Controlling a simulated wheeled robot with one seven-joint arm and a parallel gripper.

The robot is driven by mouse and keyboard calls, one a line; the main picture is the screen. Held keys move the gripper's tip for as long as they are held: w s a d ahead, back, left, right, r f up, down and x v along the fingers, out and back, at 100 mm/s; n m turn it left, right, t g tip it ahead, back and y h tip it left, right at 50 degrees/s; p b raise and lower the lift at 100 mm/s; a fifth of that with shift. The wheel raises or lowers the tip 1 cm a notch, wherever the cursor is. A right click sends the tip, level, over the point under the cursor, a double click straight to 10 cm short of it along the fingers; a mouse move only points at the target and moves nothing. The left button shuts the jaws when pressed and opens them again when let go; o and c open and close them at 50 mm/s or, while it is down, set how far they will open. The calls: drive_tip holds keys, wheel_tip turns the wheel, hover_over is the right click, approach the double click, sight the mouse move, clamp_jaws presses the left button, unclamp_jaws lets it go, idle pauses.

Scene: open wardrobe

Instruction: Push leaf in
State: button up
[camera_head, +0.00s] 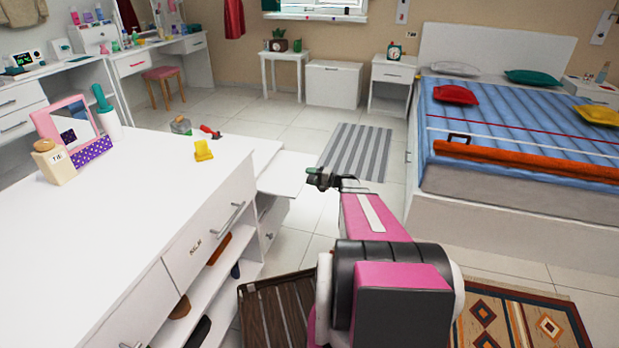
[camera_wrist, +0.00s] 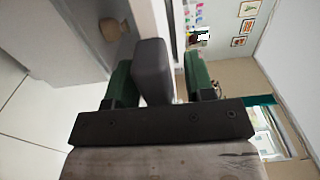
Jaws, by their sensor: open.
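The leaf appears to be a flat white panel (camera_head: 288,174) that sticks out from the far end of the white dresser in the head view. My gripper (camera_head: 318,179) is at the leaf's outer edge, on its right side. I cannot tell whether they touch. In the wrist view my gripper (camera_wrist: 155,65) shows two green fingers set apart, so it is open. A dark grey block stands between them, and I cannot tell what it is. White panels (camera_wrist: 152,18) lie just beyond the fingers; which one is the leaf is unclear.
The white dresser (camera_head: 110,215) fills the left, with a yellow item (camera_head: 203,151) and a pink-framed mirror (camera_head: 72,122) on top. A slatted dark crate (camera_head: 277,312) stands on the floor. The bed (camera_head: 515,140) is at right. Tiled floor and a striped rug (camera_head: 357,151) lie beyond my gripper.

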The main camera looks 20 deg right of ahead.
sight(276, 169)
drive_tip(key=shift+w+a, duration=0.1)
drive_tip(key=shift+a, duration=0.05)
clamp_jaws()
drive_tip(key=x, duration=1.6)
drive_tip(key=shift+w+a, duration=0.1)
drive_tip(key=shift+a, duration=0.05)
unclamp_jaws()
